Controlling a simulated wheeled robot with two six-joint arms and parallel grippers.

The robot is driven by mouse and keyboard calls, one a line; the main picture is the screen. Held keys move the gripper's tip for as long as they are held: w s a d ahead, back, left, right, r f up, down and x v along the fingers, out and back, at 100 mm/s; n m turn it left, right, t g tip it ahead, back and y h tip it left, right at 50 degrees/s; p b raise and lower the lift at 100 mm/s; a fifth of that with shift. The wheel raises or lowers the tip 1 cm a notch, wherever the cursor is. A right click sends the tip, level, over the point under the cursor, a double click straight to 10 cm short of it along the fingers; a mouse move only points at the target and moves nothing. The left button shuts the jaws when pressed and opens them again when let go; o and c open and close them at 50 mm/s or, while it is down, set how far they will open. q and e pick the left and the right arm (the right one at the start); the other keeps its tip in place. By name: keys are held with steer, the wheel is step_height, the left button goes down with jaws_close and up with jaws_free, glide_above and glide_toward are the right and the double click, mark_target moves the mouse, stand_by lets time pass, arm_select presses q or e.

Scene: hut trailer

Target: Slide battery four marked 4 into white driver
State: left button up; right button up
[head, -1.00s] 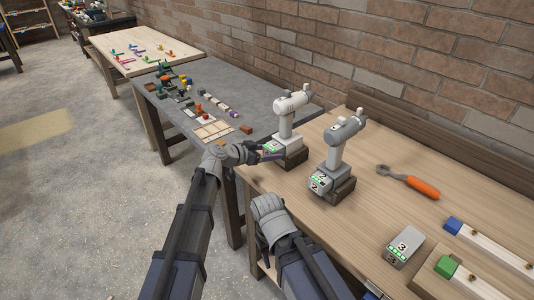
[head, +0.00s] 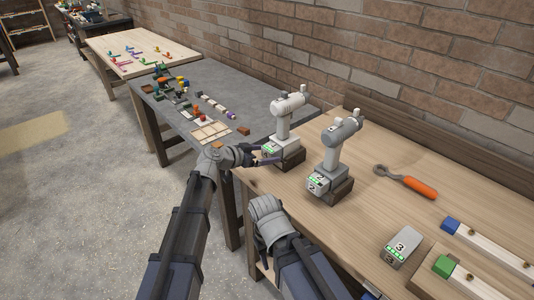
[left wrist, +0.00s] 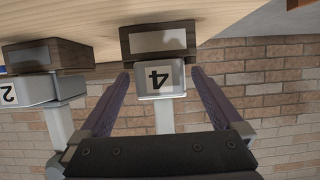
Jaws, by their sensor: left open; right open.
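The white driver (head: 288,112) stands upright on a dark block near the table's left end. The battery marked 4 (left wrist: 158,78) sits at the foot of its handle, its numbered face toward my left wrist camera; its green marks show in the head view (head: 269,150). It looks seated, but I cannot tell whether fully. My left gripper (head: 266,157) is open just in front of it, with one finger (left wrist: 108,105) and the other (left wrist: 215,100) on either side, apart from it. My right gripper (head: 264,255) is open and low at the table's front edge, its fingers mostly hidden.
A grey driver (head: 340,140) with the battery marked 2 (head: 317,183) stands close to the right. A battery marked 3 (head: 401,248), an orange-handled tool (head: 415,186) and wooden rails (head: 490,243) lie further right. The grey table (head: 185,122) behind holds small parts.

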arm_select(q)
steer(key=shift+s+a, duration=0.75)
steer(key=shift+a, duration=0.25)
steer(key=shift+s+a, duration=0.75)
steer(key=shift+a, duration=0.2)
steer(key=shift+r, duration=0.1)
steer(key=p+v, duration=0.1)
steer(key=v, duration=0.1)
steer(key=p+v, duration=0.2)
steer(key=v, duration=0.1)
steer(key=shift+s+a+r, duration=0.1)
steer(key=shift+a+r, duration=0.05)
steer(key=shift+r, duration=0.3)
